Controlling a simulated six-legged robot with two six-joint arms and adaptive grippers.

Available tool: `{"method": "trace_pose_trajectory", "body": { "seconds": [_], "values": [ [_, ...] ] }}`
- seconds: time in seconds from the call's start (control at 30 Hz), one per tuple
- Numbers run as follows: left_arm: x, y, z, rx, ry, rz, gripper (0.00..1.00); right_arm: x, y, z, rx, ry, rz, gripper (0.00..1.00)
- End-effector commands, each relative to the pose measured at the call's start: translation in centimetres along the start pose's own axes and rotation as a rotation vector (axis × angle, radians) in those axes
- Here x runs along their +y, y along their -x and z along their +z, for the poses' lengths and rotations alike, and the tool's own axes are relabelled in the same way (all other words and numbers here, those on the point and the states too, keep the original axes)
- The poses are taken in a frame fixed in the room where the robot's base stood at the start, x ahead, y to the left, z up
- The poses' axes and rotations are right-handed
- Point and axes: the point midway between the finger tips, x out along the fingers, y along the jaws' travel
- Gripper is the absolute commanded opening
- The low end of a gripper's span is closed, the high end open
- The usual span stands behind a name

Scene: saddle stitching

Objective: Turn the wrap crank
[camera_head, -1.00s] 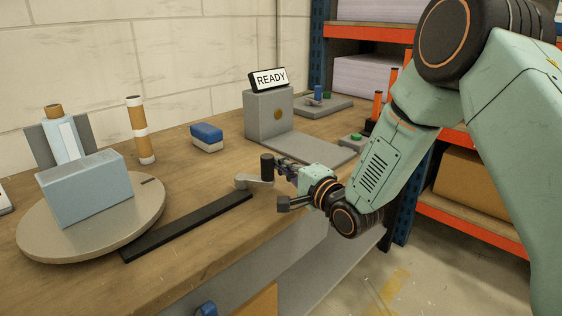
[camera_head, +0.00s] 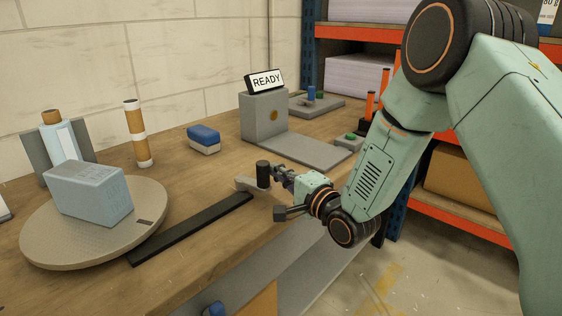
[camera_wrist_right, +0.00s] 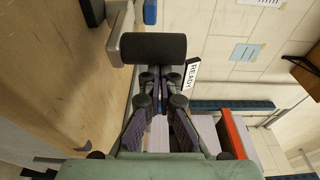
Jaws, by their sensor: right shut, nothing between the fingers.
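The wrap crank is a short grey arm (camera_head: 246,184) with an upright black knob (camera_head: 263,174), at the front edge of the bench. My right gripper (camera_head: 279,175) is at the right side of the knob, with its fingers pointing at it. In the right wrist view the knob (camera_wrist_right: 153,48) lies just beyond the closed fingertips (camera_wrist_right: 160,75), with nothing between them; whether they touch it I cannot tell. A round turntable (camera_head: 60,247) at the left carries a pale blue block (camera_head: 92,195). My left gripper is not in view.
A black strip (camera_head: 190,230) lies between turntable and crank. A grey box (camera_head: 264,118) with a READY sign (camera_head: 265,81) stands behind. A blue-and-grey block (camera_head: 203,138) and a banded post (camera_head: 138,134) stand further back. Orange shelving is at the right.

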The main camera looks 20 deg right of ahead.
Motion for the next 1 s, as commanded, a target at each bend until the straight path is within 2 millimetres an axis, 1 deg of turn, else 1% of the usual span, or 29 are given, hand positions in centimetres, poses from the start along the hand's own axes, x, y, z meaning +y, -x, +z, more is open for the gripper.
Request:
{"method": "trace_pose_trajectory", "body": {
  "seconds": [0.2, 0.33, 1.0],
  "values": [
    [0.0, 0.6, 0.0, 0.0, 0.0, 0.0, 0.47, 0.0, 0.5, 1.0, -0.002, 0.0, 0.003, 0.0],
    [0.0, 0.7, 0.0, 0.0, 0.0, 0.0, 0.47, 0.0, 0.6, 1.3, -0.001, 0.0, 0.002, 0.0],
    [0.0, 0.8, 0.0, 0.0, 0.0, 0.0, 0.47, 0.0, 0.6, 1.4, 0.004, -0.001, 0.0, 0.0]
  ]
}}
